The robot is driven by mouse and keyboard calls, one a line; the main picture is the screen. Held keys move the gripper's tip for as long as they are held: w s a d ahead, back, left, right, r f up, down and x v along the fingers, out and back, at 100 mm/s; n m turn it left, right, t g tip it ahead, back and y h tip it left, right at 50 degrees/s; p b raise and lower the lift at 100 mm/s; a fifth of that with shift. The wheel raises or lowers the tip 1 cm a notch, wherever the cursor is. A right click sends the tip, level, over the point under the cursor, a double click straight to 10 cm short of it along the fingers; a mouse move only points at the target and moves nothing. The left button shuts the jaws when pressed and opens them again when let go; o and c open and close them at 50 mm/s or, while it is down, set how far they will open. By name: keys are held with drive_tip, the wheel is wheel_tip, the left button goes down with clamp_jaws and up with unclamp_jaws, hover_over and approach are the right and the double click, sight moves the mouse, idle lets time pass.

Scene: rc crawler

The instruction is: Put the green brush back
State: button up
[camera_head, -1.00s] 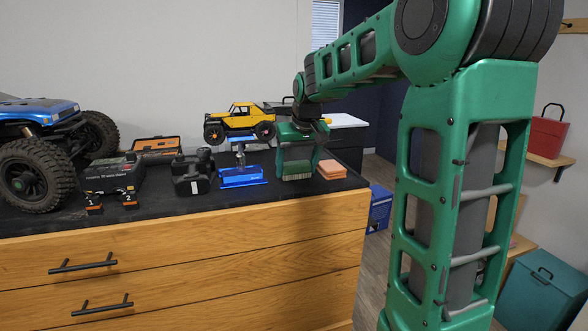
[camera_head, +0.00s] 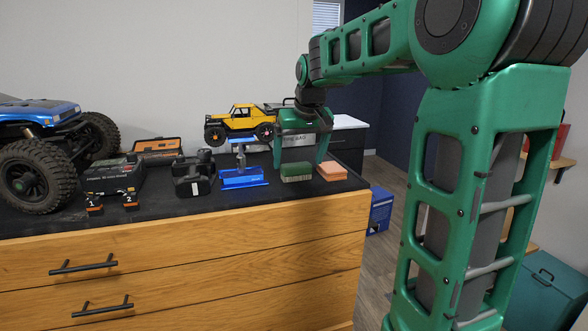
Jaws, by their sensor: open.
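The green brush (camera_head: 297,173) lies on the black top of the wooden drawer unit, between the blue stand and an orange block. Its green top shows with a pale lower part. My gripper (camera_head: 299,160) is open and empty just above the brush. Its two green fingers are spread wide, one to the left and one to the right of the brush in the picture. The fingertips look apart from the brush, though the exact height gap is hard to tell.
The orange block (camera_head: 332,170) sits close right of the brush. The blue stand (camera_head: 242,178) carrying a yellow crawler (camera_head: 240,122) is close on the left. A black battery-like case (camera_head: 193,175) and a large blue truck (camera_head: 45,150) stand farther left.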

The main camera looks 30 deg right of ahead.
drive_tip(key=v, duration=0.7)
drive_tip(key=shift+s+r, duration=0.2)
drive_tip(key=shift+r, duration=0.1)
drive_tip(key=s+a+f+m+g, duration=0.1)
drive_tip(key=s+f, duration=0.6)
drive_tip(key=s, duration=0.3)
drive_tip(key=s+a+f+m+g+y, duration=0.1)
drive_tip(key=s+f+g, duration=0.1)
drive_tip(key=s+f, duration=0.6)
drive_tip(key=s+a+f+m+g, duration=0.1)
drive_tip(key=s+f, duration=0.6)
drive_tip(key=s, duration=0.6)
drive_tip(key=shift+s+a+f, duration=0.25)
drive_tip(key=shift+a+f, duration=0.1)
drive_tip(key=shift+w+f+g, duration=0.2)
drive_tip(key=shift+w+g, duration=0.1)
drive_tip(key=shift+w, duration=0.35)
